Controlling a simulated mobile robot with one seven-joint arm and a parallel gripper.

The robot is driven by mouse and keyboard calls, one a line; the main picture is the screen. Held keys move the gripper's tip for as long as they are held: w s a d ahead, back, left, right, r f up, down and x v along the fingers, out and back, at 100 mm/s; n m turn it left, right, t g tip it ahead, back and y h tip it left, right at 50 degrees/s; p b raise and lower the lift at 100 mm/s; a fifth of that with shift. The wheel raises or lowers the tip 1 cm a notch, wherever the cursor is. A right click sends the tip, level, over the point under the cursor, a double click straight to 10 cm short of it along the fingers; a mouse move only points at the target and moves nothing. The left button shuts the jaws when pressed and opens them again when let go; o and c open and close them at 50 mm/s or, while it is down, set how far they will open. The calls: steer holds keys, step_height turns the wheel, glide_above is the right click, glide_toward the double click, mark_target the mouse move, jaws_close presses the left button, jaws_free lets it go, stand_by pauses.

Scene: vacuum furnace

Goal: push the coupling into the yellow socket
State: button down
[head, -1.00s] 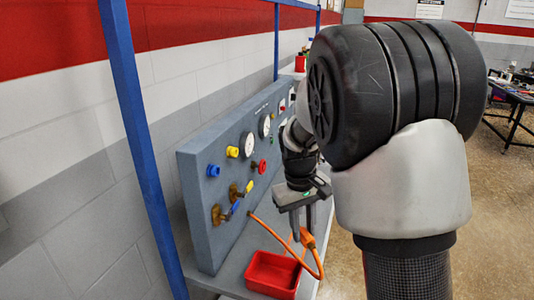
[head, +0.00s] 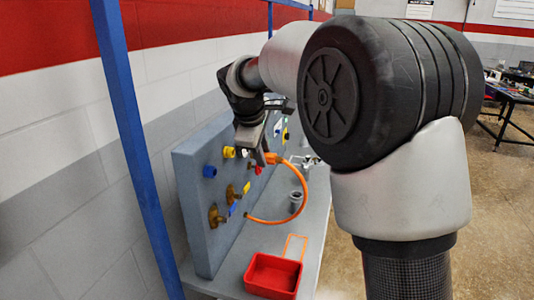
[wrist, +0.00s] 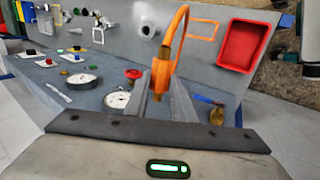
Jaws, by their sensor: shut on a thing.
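The yellow socket (head: 229,152) sticks out of the upper part of the grey panel (head: 190,225) in the head view, up and right of a blue socket (head: 210,171). My gripper (head: 258,155) is in front of the panel, just right of the yellow socket and apart from it. In the wrist view my gripper (wrist: 162,92) is shut on the orange coupling (wrist: 161,75). The orange hose (wrist: 181,25) loops from the coupling back to the panel's lower part. The yellow socket does not show in the wrist view.
A red tray (head: 253,276) sits on the grey shelf by an orange outline (head: 295,247). A grey cup (head: 296,201) stands further back. Brass valves (head: 214,215) stick out below the sockets. Gauges (wrist: 117,100) and a red knob (wrist: 133,74) are on the panel. A blue post (head: 135,150) stands left.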

steer(key=shift+w+a+p, duration=0.35)
steer(key=shift+a, duration=0.55)
steer(key=shift+w+a+p, duration=0.3)
steer(key=shift+w+a, duration=0.1)
steer(key=shift+a, duration=0.45)
steer(key=shift+w+a+p, duration=0.35)
steer(key=shift+a, duration=0.55)
steer(key=shift+w+a+p, duration=0.3)
steer(key=shift+a+p, duration=0.25)
steer(key=shift+a, duration=0.35)
steer(key=c, duration=1.4)
jaws_free()
steer(key=v, duration=1.7)
steer(key=shift+r, duration=0.2)
steer(key=shift+s, duration=0.1)
